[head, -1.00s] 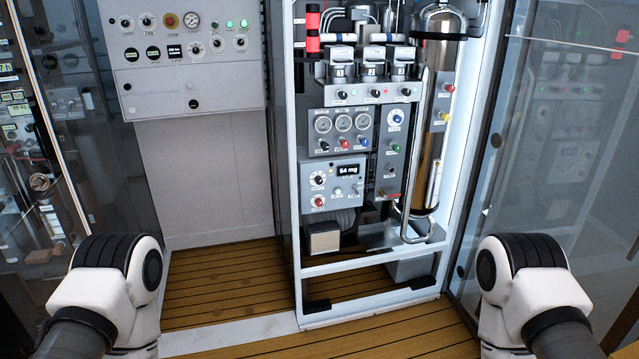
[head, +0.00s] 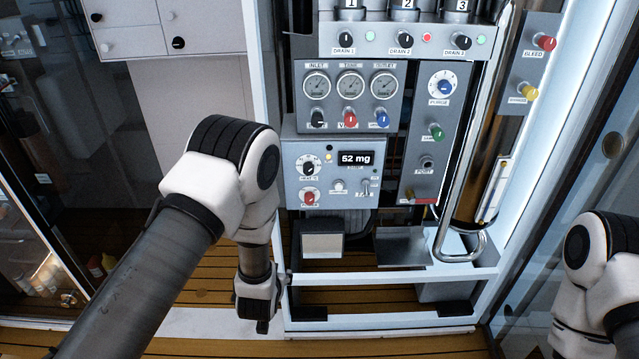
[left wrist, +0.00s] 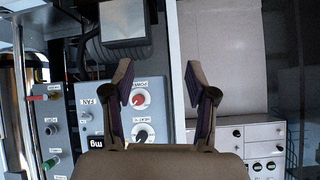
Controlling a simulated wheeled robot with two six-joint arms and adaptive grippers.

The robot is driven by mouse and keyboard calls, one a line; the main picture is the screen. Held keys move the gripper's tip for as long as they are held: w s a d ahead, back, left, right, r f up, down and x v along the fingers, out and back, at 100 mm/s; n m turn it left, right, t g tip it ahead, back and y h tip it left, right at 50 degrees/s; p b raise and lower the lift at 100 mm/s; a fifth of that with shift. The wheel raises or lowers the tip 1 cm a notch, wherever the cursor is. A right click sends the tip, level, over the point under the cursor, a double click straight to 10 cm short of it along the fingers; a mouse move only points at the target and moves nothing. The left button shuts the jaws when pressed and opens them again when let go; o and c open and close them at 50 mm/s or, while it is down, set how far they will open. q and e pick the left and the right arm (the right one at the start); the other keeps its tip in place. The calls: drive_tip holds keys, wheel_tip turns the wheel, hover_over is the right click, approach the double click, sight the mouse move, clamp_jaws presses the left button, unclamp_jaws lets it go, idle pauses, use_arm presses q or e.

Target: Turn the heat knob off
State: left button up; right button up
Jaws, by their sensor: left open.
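The heat knob (head: 309,167) is a black knob on a white dial, at the upper left of the grey box with the "52 mg" display (head: 356,158). It also shows upside down in the left wrist view (left wrist: 143,135), below the red knob. Its exact setting is too small to read. My left gripper (left wrist: 162,82) is open and empty in the left wrist view, its fingers in front of the panel and apart from the knob. In the head view, my left wrist hangs left of and below the box. My right arm shows at the right edge; its gripper is out of view.
A red knob (head: 309,196), a white button and a toggle switch (head: 366,186) sit close to the heat knob. A gauge panel (head: 349,95) is just above, a purge panel (head: 440,130) to the right. A steel pipe handle (head: 470,245) stands further right.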

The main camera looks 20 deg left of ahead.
use_arm(q)
drive_tip(key=w+d+r+t+b, duration=0.3)
drive_tip(key=w+r+t, duration=0.1)
drive_tip(key=w, duration=0.6)
drive_tip(key=n+t+y+b, duration=0.2)
drive_tip(key=t, duration=0.2)
approach(309, 171)
drive_tip(key=d+x, duration=0.1)
drive_tip(key=x, duration=0.6)
drive_tip(key=a+x, duration=0.1)
drive_tip(key=x, duration=0.2)
drive_tip(key=shift+s, duration=0.1)
clamp_jaws()
use_arm(e)
wheel_tip(309, 171, down, 7)
drive_tip(key=shift+s+f, duration=0.2)
drive_tip(key=shift+s, duration=0.15)
